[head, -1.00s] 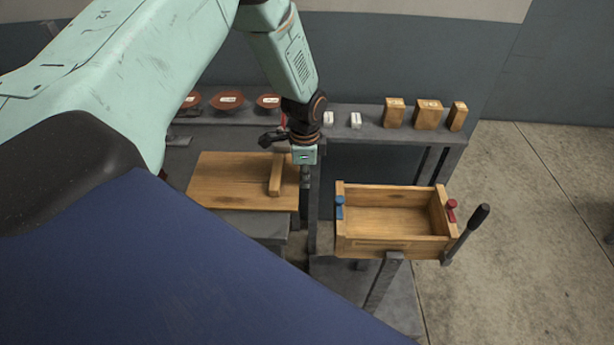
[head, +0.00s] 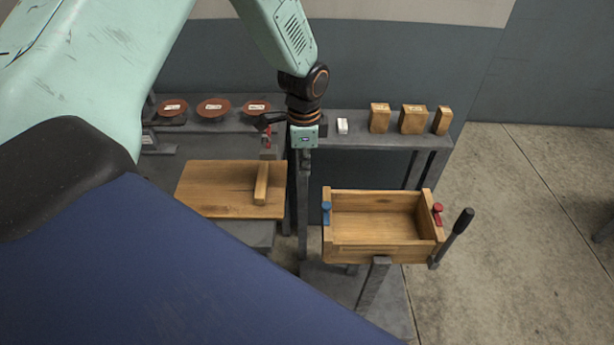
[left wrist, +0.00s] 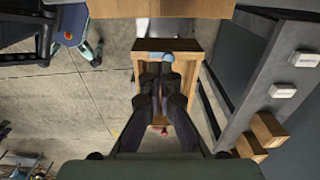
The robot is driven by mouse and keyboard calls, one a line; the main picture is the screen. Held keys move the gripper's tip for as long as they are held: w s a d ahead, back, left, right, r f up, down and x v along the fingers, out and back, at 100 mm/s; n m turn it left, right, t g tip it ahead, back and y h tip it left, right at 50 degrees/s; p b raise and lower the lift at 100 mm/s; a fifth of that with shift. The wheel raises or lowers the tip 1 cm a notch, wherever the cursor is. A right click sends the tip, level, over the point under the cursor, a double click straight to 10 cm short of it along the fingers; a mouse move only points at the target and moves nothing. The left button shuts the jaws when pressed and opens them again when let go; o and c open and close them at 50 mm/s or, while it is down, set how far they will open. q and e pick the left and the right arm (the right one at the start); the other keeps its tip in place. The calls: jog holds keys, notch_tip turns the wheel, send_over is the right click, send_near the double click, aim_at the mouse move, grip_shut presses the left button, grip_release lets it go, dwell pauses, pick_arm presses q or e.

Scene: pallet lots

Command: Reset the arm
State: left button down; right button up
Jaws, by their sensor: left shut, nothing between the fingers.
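My left arm comes in from the left in the head view. My left gripper (head: 303,162) points down over the gap between a wooden board and a wooden box, in front of the shelf. In the left wrist view the gripper (left wrist: 163,75) has its dark fingers together, with nothing held. The wooden box (head: 375,249) lies right of and below the gripper in the head view and looks empty. It shows behind the fingers in the wrist view (left wrist: 197,45). My right gripper is not in view.
The wooden board (head: 215,190) carries a wooden bar (head: 261,184). The box has a blue knob (head: 326,212), a red knob (head: 437,213) and a dark lever (head: 462,222) beside it.

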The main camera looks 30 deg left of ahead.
pick_arm(q)
jog(key=s+d+f+n, duration=0.5)
jog(key=s+d+f, duration=0.2)
jog(key=s+f, duration=0.45)
jog(key=s+d+n, duration=0.1)
jog(key=s+n, duration=0.5)
jog(key=s, duration=1.3)
notch_tip(320, 180, down, 14)
jog(key=b, duration=1.3)
jog(key=shift+w+d+r+n, duration=0.15)
jog(key=shift+w+r+n, duration=0.05)
jog(key=shift+w+n, duration=0.1)
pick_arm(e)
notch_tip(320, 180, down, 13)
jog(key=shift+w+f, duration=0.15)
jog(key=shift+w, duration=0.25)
